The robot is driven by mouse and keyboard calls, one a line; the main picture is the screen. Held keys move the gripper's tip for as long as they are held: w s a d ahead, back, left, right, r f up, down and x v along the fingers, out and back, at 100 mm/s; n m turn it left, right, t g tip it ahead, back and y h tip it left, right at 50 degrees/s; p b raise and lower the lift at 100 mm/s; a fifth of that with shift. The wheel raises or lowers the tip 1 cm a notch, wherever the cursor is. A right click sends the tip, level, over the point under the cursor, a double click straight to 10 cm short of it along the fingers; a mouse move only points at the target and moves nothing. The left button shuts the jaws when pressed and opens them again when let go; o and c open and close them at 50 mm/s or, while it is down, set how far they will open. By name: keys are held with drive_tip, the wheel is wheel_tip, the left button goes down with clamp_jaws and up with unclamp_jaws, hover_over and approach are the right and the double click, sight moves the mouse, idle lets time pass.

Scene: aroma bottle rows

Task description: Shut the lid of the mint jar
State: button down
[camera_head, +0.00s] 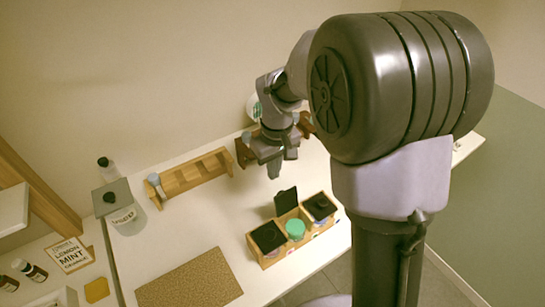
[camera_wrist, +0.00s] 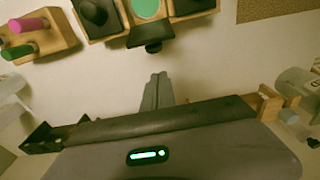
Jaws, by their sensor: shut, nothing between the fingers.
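The jar with a mint-green top surface (camera_head: 295,229) stands in the middle of a wooden holder (camera_head: 270,263), between two jars with black lids. Its black lid (camera_head: 286,202) is open and stands up at the jar's back edge. In the wrist view the green surface (camera_wrist: 146,8) is partly cut off at the top, with the open lid (camera_wrist: 150,33) just below it. My gripper (camera_head: 274,172) is shut and empty, behind the holder and apart from the lid. Its fingertips (camera_wrist: 158,82) point toward the lid in the wrist view, with a gap between them.
Black-lidded jars (camera_head: 268,237) and (camera_wrist: 190,5) flank the open jar. A wooden rack (camera_head: 190,178) stands by the wall. A cork mat (camera_head: 190,282) lies left of the holder. A block with pink and green pegs (camera_wrist: 40,42) is nearby. A "Lemon Mint" card (camera_head: 70,255) lies left.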

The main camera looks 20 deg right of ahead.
sight(281, 191)
drive_tip(key=s+f, duration=0.1)
drive_tip(key=s+d+f+b, duration=0.1)
drive_tip(key=shift+s+f, duration=0.1)
drive_tip(key=shift+s, duration=0.6)
drive_tip(key=shift+d+r, duration=0.1)
drive_tip(key=shift+r, duration=0.1)
drive_tip(key=shift+f+b, duration=0.1)
drive_tip(key=shift+b, duration=0.45)
